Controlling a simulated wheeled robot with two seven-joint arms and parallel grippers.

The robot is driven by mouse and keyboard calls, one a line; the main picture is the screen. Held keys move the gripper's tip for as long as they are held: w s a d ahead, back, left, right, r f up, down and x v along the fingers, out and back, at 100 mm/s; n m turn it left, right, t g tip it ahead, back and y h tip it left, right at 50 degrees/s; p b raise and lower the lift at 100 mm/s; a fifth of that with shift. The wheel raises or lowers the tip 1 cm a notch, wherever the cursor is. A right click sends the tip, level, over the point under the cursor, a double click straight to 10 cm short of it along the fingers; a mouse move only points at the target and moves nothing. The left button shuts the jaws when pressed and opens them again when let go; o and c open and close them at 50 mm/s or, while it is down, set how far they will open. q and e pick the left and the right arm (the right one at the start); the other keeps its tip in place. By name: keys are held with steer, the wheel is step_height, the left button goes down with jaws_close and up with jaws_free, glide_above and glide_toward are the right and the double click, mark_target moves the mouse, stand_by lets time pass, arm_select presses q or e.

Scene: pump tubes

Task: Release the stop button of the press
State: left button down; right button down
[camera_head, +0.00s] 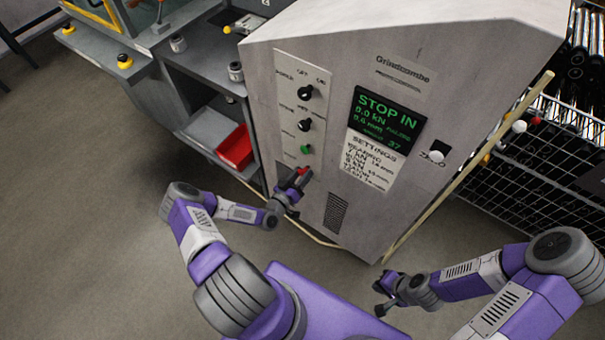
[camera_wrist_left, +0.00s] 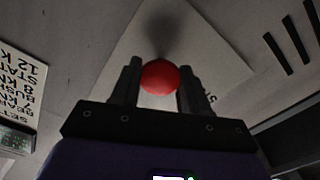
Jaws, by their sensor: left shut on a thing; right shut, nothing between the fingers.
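The press control cabinet (camera_head: 440,55) is a grey box with a light control panel (camera_head: 288,82) on its front. Two black knobs and a green button (camera_head: 306,149) sit on the panel, with the red stop button (camera_head: 303,171) below them. My left gripper (camera_head: 298,180) is at the panel's lower end, shut on the red stop button, which shows between the two fingers in the left wrist view (camera_wrist_left: 160,77). The cabinet's display (camera_head: 384,119) reads "STOP IN".
A workbench with a red bin (camera_head: 235,147) stands left of the cabinet. A wire rack (camera_head: 540,190) with dark items stands to the right. A pale pole (camera_head: 470,165) runs along the cabinet's right edge. The floor (camera_head: 100,230) at left is clear.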

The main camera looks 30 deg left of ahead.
arm_select(q)
steer(key=shift+s, duration=0.45)
steer(key=c, duration=0.6)
jaws_free()
steer(key=shift+s, duration=0.1)
steer(key=s, duration=0.7)
steer(key=shift+s+a+p, duration=0.25)
steer(key=shift+a+p, duration=0.1)
steer(key=s+d+f+m+g+h, duration=0.1)
steer(key=s+d+g+h, duration=0.1)
steer(key=d+g, duration=0.4)
steer(key=s+d+f+m+g+h, duration=0.1)
steer(key=d+g, duration=0.5)
steer(key=d, duration=0.6)
steer(key=shift+s+h, duration=0.55)
steer(key=shift+h, duration=0.15)
steer(key=s+d+r+g, duration=0.1)
steer(key=s+g, duration=0.1)
steer(key=s, duration=0.1)
steer(key=s+d+r+g+y, duration=0.1)
steer(key=s, duration=0.2)
steer(key=s+d+r+g, duration=0.1)
steer(key=s+g, duration=0.1)
steer(key=s, duration=0.1)
steer(key=shift+r+g, duration=0.2)
steer(key=shift+g, duration=0.1)
steer(key=shift+c, duration=0.3)
